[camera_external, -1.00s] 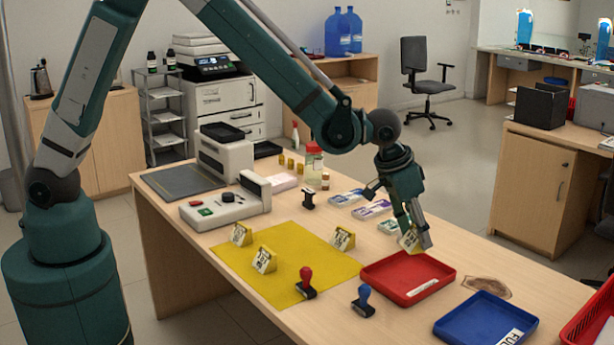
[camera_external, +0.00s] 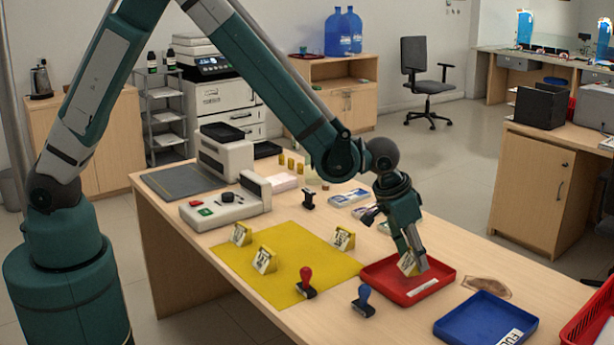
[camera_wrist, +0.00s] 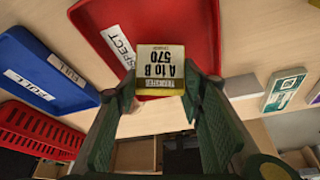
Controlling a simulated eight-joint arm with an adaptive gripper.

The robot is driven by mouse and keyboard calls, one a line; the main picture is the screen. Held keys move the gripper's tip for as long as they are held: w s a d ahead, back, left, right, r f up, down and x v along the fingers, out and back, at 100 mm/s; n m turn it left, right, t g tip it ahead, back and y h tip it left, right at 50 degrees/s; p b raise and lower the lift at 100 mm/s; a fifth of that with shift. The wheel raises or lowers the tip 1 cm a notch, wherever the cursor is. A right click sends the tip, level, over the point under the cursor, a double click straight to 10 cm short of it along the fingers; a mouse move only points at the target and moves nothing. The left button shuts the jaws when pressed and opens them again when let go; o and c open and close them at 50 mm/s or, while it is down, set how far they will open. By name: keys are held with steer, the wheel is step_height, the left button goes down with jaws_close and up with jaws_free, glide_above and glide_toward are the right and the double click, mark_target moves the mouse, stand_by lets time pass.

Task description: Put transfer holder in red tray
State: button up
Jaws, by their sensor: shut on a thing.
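The transfer holder (camera_wrist: 161,69) is a small yellow piece with a white label reading "A to B 570" in the wrist view. My gripper (camera_external: 415,264) is shut on it. In the external view the holder (camera_external: 407,262) is at the fingertips, over the red tray (camera_external: 377,275). The red tray also shows behind the holder in the wrist view (camera_wrist: 205,25), with a white label reading "INSPECT". I cannot tell whether the holder touches the tray floor.
A blue tray (camera_external: 455,326) lies to the right of the red tray. A blue-handled stamp (camera_external: 363,300) and a red-handled stamp (camera_external: 306,283) stand in front. Similar yellow holders (camera_external: 264,260) stand on the yellow mat (camera_external: 300,245). A red basket (camera_external: 597,325) is at the right edge.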

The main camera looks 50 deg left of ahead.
steer(key=shift+f, duration=1.3)
steer(key=shift+f+b, duration=0.1)
steer(key=shift+b, duration=0.2)
steer(key=o, duration=0.9)
steer(key=shift+p+v, duration=1.2)
steer(key=shift+v, duration=4.9)
steer(key=shift+d, duration=0.1)
